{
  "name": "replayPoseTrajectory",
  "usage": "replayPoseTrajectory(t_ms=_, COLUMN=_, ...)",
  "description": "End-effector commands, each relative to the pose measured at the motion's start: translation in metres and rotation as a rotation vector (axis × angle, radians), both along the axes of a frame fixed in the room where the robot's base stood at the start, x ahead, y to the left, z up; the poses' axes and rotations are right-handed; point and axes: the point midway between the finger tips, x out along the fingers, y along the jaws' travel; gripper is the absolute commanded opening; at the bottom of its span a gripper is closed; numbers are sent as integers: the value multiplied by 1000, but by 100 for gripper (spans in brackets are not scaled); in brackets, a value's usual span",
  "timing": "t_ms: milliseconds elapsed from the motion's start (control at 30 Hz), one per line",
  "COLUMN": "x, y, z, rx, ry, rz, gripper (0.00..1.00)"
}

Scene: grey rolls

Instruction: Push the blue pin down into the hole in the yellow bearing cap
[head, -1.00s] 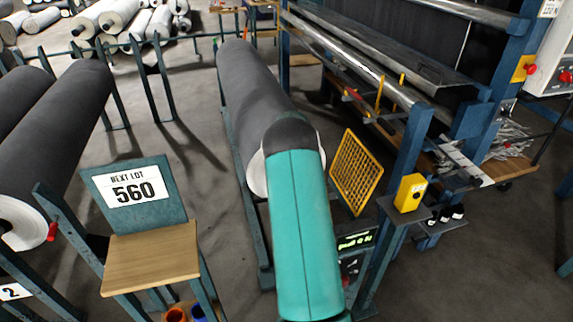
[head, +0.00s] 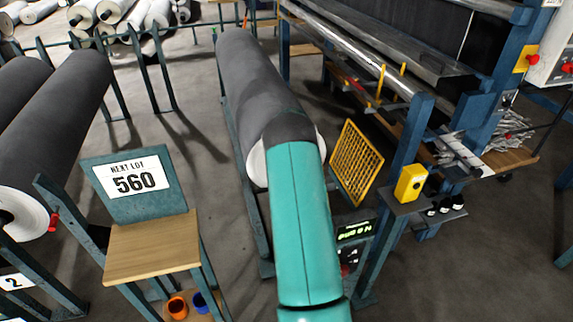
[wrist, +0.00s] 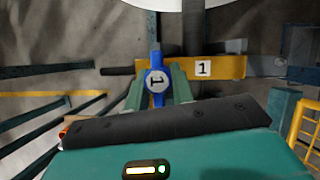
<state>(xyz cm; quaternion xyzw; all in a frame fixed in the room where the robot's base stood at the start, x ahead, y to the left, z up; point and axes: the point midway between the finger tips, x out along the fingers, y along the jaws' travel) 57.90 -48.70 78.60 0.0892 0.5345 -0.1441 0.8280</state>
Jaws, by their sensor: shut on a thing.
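In the wrist view my gripper (wrist: 158,84) has its two green fingers shut on the blue pin (wrist: 155,59). I cannot see the hole, or tell whether the pin touches the cap. In the head view my teal arm hides the gripper, pin and cap.
A dark grey roll (head: 250,85) with a white end lies beyond my arm. A yellow mesh guard (head: 356,162) and a post with a yellow box (head: 411,184) stand right. A wooden-topped stand (head: 152,245) marked 560 is left. Orange (head: 177,308) and blue (head: 199,302) cups sit below it.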

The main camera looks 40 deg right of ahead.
Motion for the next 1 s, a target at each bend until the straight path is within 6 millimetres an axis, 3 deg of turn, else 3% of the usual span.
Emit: replayPoseTrajectory(t_ms=1000, x=0, y=0, z=-26, rx=0, ry=0, rz=0, gripper=0)
